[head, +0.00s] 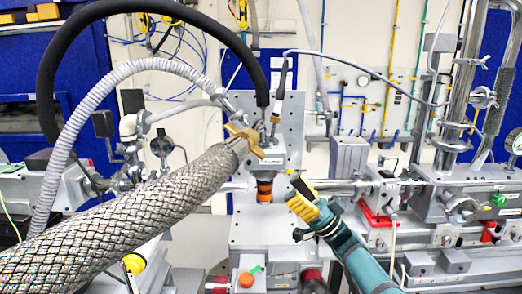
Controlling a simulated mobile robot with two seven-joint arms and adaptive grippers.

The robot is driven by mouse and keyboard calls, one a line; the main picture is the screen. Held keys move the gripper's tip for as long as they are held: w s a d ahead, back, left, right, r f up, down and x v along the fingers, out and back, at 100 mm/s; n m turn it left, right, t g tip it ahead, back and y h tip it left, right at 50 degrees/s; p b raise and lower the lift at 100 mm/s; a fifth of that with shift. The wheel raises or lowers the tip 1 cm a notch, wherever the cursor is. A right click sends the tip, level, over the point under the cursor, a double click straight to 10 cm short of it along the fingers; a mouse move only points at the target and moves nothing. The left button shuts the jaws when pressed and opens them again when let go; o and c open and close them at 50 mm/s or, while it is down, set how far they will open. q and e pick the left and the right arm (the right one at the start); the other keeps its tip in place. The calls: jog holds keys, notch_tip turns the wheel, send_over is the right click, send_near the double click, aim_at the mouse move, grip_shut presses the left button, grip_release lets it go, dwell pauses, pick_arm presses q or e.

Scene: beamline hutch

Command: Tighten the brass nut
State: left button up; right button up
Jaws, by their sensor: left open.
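A brass-coloured winged nut (243,137) shows at the upper end of a thick braided metal hose (135,215). It sits against the grey fitting on the upright plate near the middle of the head view. I cannot tell how tight it is.
An orange-and-black cylinder (264,187) hangs below the fitting, just left of my gripper. The braided hose fills the lower left. A black hose (45,85) arches above. Metal beamline parts (465,190) crowd the right side. An orange button (246,280) is low in front.

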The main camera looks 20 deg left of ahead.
aim_at(261, 152)
pick_arm(q)
jog(key=p+x, duration=0.1)
jog(key=x, duration=1)
jog(key=shift+a+p, duration=0.2)
jog(key=shift+p, duration=0.2)
grip_shut()
